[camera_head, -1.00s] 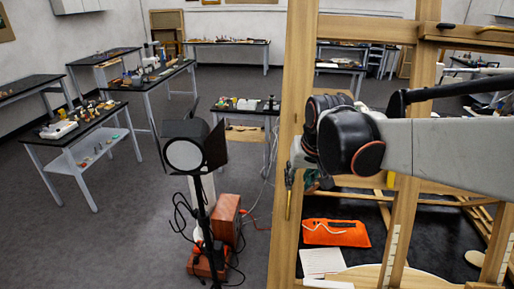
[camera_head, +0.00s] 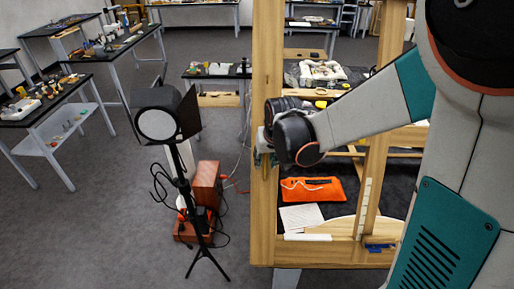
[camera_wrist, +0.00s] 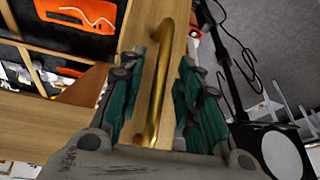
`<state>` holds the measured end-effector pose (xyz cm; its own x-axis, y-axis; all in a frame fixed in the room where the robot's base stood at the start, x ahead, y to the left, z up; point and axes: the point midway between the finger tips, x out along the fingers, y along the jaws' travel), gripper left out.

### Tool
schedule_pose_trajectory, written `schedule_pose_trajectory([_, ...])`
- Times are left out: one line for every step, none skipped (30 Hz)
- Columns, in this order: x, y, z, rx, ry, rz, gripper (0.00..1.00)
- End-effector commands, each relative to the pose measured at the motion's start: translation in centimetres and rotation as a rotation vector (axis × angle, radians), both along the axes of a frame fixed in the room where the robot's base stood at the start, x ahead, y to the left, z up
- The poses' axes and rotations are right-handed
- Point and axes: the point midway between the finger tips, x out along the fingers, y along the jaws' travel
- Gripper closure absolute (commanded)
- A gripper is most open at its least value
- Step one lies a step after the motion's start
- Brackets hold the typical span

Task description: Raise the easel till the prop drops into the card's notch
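The wooden easel frame (camera_head: 264,215) stands upright at the middle right in the head view. A brass bar handle (camera_wrist: 160,80) runs along its near-left post in the wrist view. My gripper (camera_wrist: 162,62) is around this handle, one teal finger on each side, with visible gaps; it looks open. A white strip with dark marks (camera_head: 363,205) is on an inner upright. I cannot make out the prop or the card's notch.
A lamp on a black stand (camera_head: 158,125) and a reddish-brown box (camera_head: 206,184) stand left of the easel, with cables around them. An orange pouch (camera_head: 312,190) and a white sheet (camera_head: 301,217) lie behind the frame.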

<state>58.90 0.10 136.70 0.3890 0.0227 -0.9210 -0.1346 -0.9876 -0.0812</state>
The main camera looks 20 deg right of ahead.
Motion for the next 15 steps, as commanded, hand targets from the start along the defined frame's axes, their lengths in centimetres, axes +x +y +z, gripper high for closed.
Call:
schedule_pose_trajectory([0.15, 0.02, -0.34, 0.0, 0.0, 0.0, 0.69])
schedule_pose_trajectory([0.23, 0.02, -0.5, 0.0, 0.0, 0.0, 0.69])
schedule_pose_trajectory([0.31, 0.03, -0.7, 0.0, 0.0, 0.0, 0.69])
schedule_pose_trajectory([0.35, 0.03, -0.83, 0.0, 0.0, 0.0, 0.69])
schedule_pose_trajectory([0.37, 0.03, -0.92, 0.0, 0.0, 0.0, 0.69])
schedule_pose_trajectory([0.39, 0.03, -1.02, 0.0, 0.0, 0.0, 0.69])
schedule_pose_trajectory([0.39, 0.03, -1.06, 0.0, 0.0, 0.0, 0.69])
schedule_pose_trajectory([0.4, 0.04, -1.1, 0.0, 0.0, 0.0, 0.69])
schedule_pose_trajectory([0.41, 0.04, -1.12, 0.0, 0.0, 0.0, 0.69])
schedule_pose_trajectory([0.41, 0.04, -1.13, 0.0, 0.0, 0.0, 0.69])
schedule_pose_trajectory([0.41, 0.04, -1.13, 0.0, 0.0, 0.0, 0.69])
schedule_pose_trajectory([0.41, 0.04, -1.12, 0.0, 0.0, 0.0, 0.69])
schedule_pose_trajectory([0.41, 0.04, -1.12, 0.0, 0.0, 0.0, 0.69])
schedule_pose_trajectory([0.41, 0.04, -1.12, 0.0, 0.0, 0.0, 0.69])
schedule_pose_trajectory([0.4, 0.04, -1.11, 0.0, 0.0, 0.0, 0.71])
